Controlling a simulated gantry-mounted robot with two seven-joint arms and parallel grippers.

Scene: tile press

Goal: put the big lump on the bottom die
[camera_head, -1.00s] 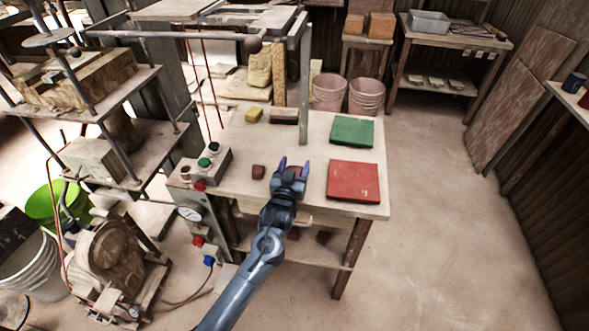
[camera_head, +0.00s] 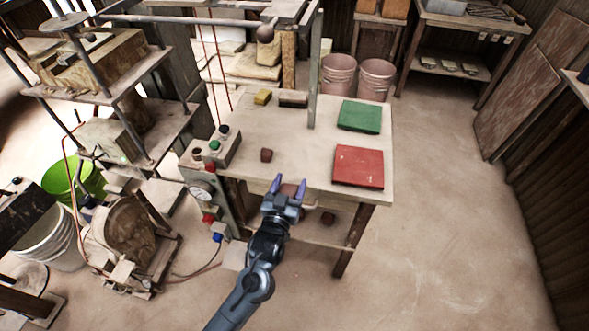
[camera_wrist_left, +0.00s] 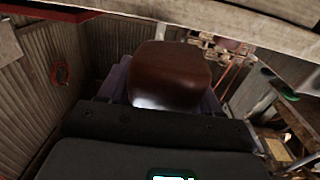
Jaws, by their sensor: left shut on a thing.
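The big lump (camera_wrist_left: 170,72) is a reddish-brown rounded block in the left wrist view. My left gripper (camera_head: 288,187) is shut on it, its purple fingers on either side. In the head view the lump (camera_head: 289,189) is mostly hidden between the fingers, at the table's front edge. The press stands at the left, with a pale block (camera_head: 108,138) on its lower plate and a wooden block (camera_head: 98,60) on the plate above. The pale block may be the bottom die; I cannot tell for sure. My right gripper is not in view.
A smaller brown lump (camera_head: 266,155) lies on the table (camera_head: 300,130), with a red slab (camera_head: 358,166) and a green slab (camera_head: 359,116) at its right. A control box (camera_head: 217,146) with buttons stands at its left edge. A green bucket (camera_head: 75,183) stands by the press.

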